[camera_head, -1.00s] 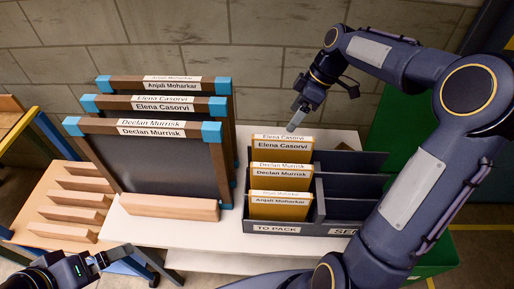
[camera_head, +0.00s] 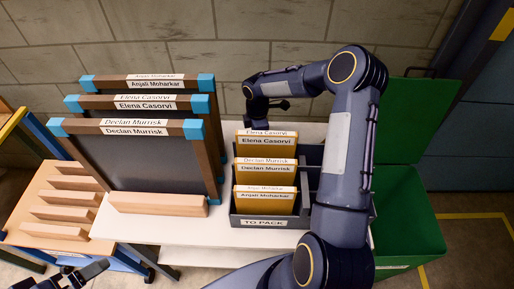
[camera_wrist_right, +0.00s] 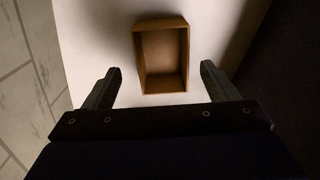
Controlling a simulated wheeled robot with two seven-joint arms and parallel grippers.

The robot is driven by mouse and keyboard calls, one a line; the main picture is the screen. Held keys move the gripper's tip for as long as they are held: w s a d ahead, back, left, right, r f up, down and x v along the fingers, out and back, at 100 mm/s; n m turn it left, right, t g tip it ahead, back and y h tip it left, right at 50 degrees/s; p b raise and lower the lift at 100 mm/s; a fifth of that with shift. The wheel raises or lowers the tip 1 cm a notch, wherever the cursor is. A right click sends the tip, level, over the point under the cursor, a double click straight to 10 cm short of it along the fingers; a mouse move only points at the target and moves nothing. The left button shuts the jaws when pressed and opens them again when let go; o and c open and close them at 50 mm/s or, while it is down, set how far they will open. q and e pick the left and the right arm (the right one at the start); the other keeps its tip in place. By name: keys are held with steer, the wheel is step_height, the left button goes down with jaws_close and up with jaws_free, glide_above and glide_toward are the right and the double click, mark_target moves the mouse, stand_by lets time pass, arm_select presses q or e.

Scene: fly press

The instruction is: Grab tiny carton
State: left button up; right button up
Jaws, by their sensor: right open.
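The tiny carton (camera_wrist_right: 182,57) is a small brown open-topped box in the right wrist view. It stands on a white surface (camera_wrist_right: 95,30), just beyond the fingertips. My right gripper (camera_wrist_right: 160,72) is open and empty, one finger on each side of the carton's near end, with no contact visible. My left gripper (camera_head: 88,273) shows only partly at the bottom left, far from the carton.
A dark rack (camera_head: 262,222) labelled "TO PACK" holds yellow name-labelled folders (camera_head: 264,203). Framed dark boards (camera_head: 145,165) stand to its left on the white table (camera_head: 180,229). A green bin (camera_head: 408,225) stands at right. The block wall (camera_head: 180,50) is close behind.

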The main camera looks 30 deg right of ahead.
steer(key=f+b, duration=0.1)
steer(key=f, duration=0.1)
steer(key=f+b, duration=0.1)
steer(key=f, duration=0.2)
steer(key=shift+s, duration=0.2)
steer(key=shift+r, duration=0.15)
steer(key=shift+c, duration=0.4)
steer(key=c, duration=1)
